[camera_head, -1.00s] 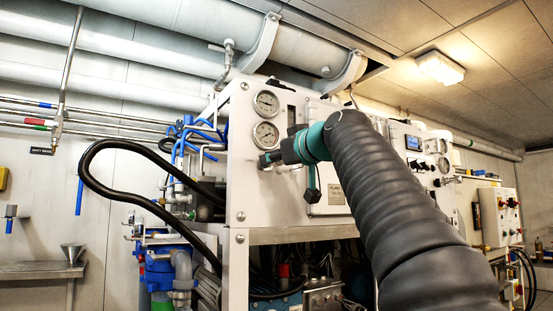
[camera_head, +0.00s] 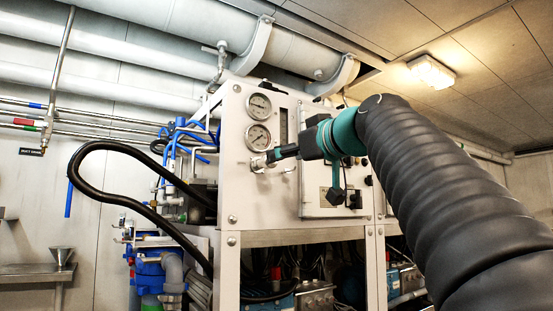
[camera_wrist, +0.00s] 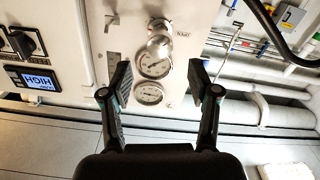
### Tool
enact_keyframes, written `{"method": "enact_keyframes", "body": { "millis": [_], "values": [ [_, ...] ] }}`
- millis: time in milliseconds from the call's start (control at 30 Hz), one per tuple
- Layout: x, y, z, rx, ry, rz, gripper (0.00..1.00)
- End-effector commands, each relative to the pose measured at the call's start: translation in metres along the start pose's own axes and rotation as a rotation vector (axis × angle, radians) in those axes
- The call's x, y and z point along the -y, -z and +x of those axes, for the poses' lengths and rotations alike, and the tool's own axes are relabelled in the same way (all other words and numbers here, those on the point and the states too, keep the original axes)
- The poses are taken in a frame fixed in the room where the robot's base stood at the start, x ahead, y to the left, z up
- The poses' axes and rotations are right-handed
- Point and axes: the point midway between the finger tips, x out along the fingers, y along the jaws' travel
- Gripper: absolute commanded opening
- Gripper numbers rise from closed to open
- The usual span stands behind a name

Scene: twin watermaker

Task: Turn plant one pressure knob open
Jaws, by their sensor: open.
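The pressure knob (camera_wrist: 160,42) is a rounded silver knob on the white panel, shown upside down in the wrist view. It lies between the lines of my open fingers, overlapping the edge of one gauge. In the head view the knob (camera_head: 258,162) shows as a small metal fitting below the two gauges, partly covered by my gripper (camera_head: 272,157). In the wrist view my gripper (camera_wrist: 160,84) is open and empty, with a finger on either side of the knob's line. I cannot tell the distance left between fingertips and knob. The knob's turned position is unclear.
Two round gauges, the upper (camera_head: 259,106) and lower (camera_head: 258,136), sit just above the knob. A black hose (camera_head: 85,160) loops out on the left. A dark selector switch (camera_wrist: 22,42) and a lit display (camera_wrist: 30,79) are on the panel. Pipes (camera_head: 170,40) run overhead.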

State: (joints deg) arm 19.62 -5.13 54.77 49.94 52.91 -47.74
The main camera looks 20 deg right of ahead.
Motion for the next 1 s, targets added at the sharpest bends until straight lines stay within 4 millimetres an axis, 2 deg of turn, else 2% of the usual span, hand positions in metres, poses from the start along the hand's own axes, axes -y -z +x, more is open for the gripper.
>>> {"method": "enact_keyframes", "body": {
  "millis": [100, 300, 1000],
  "values": [
    [-0.001, 0.000, -0.019, 0.001, -0.005, 0.000, 0.61],
    [0.000, 0.000, -0.033, 0.000, -0.002, 0.000, 0.61],
    [0.000, 0.000, -0.035, 0.000, 0.000, 0.029, 0.61]
  ]
}}
